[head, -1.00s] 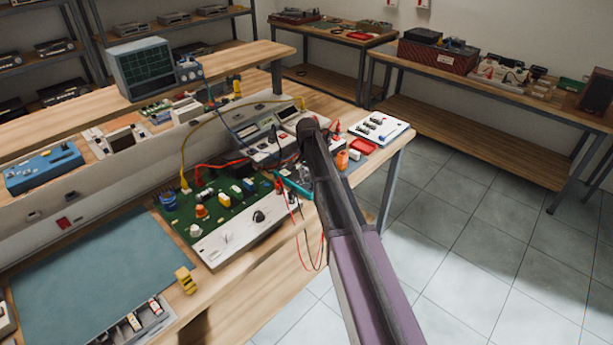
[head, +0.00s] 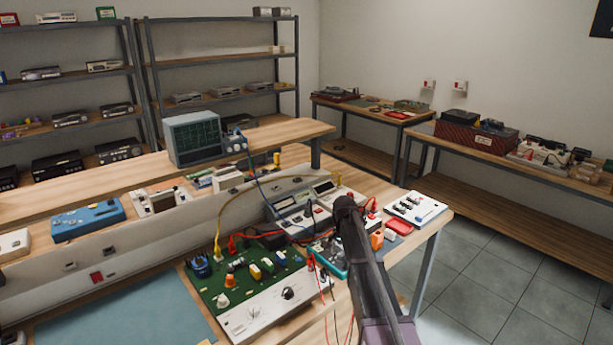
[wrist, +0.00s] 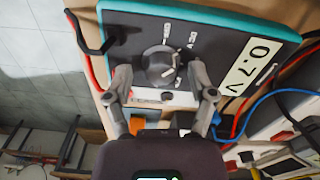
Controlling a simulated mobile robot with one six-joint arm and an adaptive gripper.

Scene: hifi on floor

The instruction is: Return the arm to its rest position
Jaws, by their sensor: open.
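My gripper (wrist: 159,72) is open in the wrist view, one finger on each side of the round black dial (wrist: 158,64) of a multimeter. I cannot tell whether the fingers touch the dial. The multimeter (wrist: 212,38) has a dark face, a teal rim and a display reading 0.7 V. In the head view the multimeter (head: 328,256) lies on the bench beside the green circuit board (head: 245,275), partly hidden by my arm. My arm reaches in from the lower right, and its gripper end is hidden there.
Red and black leads (head: 322,285) hang by the board and over the bench edge. A white tray (head: 416,207) and orange and red parts lie right of my arm. An oscilloscope (head: 194,138) stands on the raised shelf. The tiled floor (head: 500,285) at right is clear.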

